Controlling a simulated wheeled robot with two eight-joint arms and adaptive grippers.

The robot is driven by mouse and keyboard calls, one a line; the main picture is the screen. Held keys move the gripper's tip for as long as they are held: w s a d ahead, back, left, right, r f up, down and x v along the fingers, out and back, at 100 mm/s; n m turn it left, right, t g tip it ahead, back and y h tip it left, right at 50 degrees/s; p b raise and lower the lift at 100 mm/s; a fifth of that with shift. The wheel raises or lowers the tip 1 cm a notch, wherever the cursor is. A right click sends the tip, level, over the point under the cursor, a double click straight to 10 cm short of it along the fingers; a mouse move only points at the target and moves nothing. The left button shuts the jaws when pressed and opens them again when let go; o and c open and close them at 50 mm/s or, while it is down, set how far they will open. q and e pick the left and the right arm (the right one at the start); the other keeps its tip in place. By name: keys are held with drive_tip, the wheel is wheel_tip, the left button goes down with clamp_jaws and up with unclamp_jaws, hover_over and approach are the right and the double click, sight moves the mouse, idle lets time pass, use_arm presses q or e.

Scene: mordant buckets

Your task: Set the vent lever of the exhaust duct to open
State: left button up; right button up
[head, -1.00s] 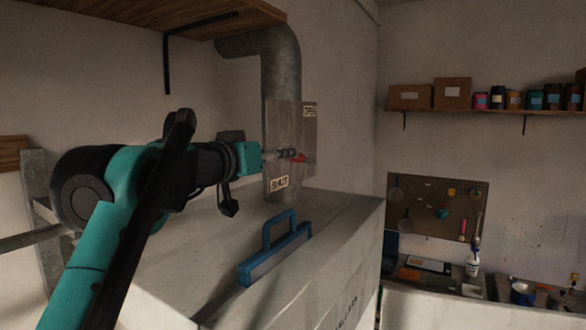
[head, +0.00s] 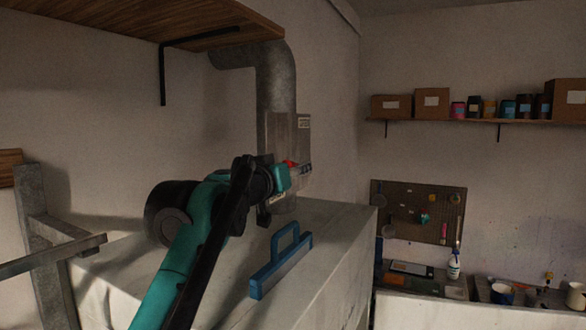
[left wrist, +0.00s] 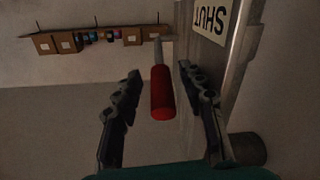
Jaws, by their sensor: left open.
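The exhaust duct (head: 276,92) comes down from the wall onto the large pale box. Its plate has an upper label (head: 304,123), too blurred to read now, and a lower SHUT label (left wrist: 212,18), clear in the left wrist view. The vent lever has a red grip (head: 290,163), about midway down the plate in the head view. My left gripper (head: 306,169) is at the lever. In the left wrist view its jaws (left wrist: 159,75) are open, one finger on each side of the red grip (left wrist: 162,95), with visible gaps. My right gripper is out of view.
A wooden shelf (head: 200,22) overhangs at upper left. A metal frame (head: 48,235) stands at left. A workbench and pegboard (head: 420,212) are at right.

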use_arm(q)
drive_tip(key=shift+d, duration=0.25)
drive_tip(key=shift+c, duration=0.4)
drive_tip(key=c, duration=0.5)
drive_tip(key=shift+w+a, duration=0.1)
drive_tip(key=shift+a, duration=0.2)
clamp_jaws()
drive_tip(key=shift+a, duration=0.1)
drive_tip(key=shift+d+r, duration=0.1)
drive_tip(key=shift+d, duration=0.1)
drive_tip(key=shift+w+r+g+y+p, duration=0.15)
drive_tip(key=shift+r+g+p, duration=0.25)
drive_tip(key=shift+p, duration=0.15)
drive_tip(key=shift+w+r+g+y+p, duration=0.15)
drive_tip(key=shift+r+g+p, duration=0.15)
drive_tip(key=shift+r+p, duration=0.15)
drive_tip(key=shift+w+d+r+g, duration=0.1)
drive_tip(key=shift+w+r+g, duration=0.1)
drive_tip(key=shift+r+g, duration=0.2)
drive_tip(key=shift+f+g, duration=0.1)
drive_tip(key=shift+g, duration=0.2)
